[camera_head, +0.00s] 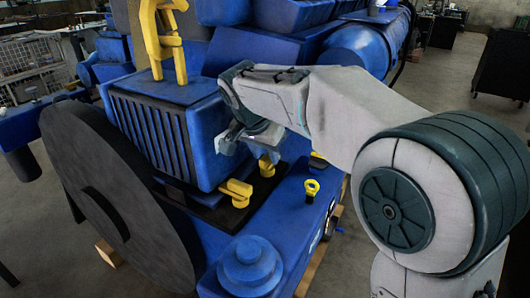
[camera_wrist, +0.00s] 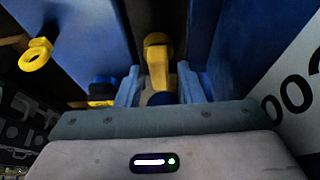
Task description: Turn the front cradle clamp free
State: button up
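In the head view a yellow cradle clamp (camera_head: 236,193) sits on the black base plate at the lower corner of the blue engine block. A second yellow clamp (camera_head: 266,166) stands behind it, just below my gripper (camera_head: 243,138). I cannot tell which one is the front cradle clamp. In the wrist view my gripper (camera_wrist: 160,88) has its two blue fingers apart, and a yellow clamp (camera_wrist: 157,58) shows in line with the gap between them. I cannot tell whether the fingers touch it. The clamp's lower part is partly hidden.
A yellow ring (camera_head: 311,187) stands on the blue frame to the right, with another yellow-and-blue part (camera_head: 317,160) behind it. A large dark disc (camera_head: 105,195) is at the left. The blue engine block (camera_head: 165,125) stands close beside my gripper. A yellow bracket (camera_head: 162,40) rises above it.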

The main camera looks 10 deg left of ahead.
dwell(0.3)
jog(key=p+v, duration=0.1)
jog(key=v, duration=1.2)
jog(key=shift+r, duration=0.35)
jog(key=shift+a, duration=0.15)
jog(key=s+d+f+n+g+p, duration=0.1)
jog(key=s+d+f+p, duration=0.15)
jog(key=d, duration=0.65)
jog(key=s+d+f+n+p, duration=0.1)
jog(key=s+d+f, duration=0.25)
jog(key=d, duration=0.55)
jog(key=s+d+f+n+y+p, duration=0.1)
jog(key=s+d+f, duration=0.9)
jog(key=s, duration=0.1)
jog(key=shift+n+g, duration=0.3)
jog(key=shift+a, duration=0.1)
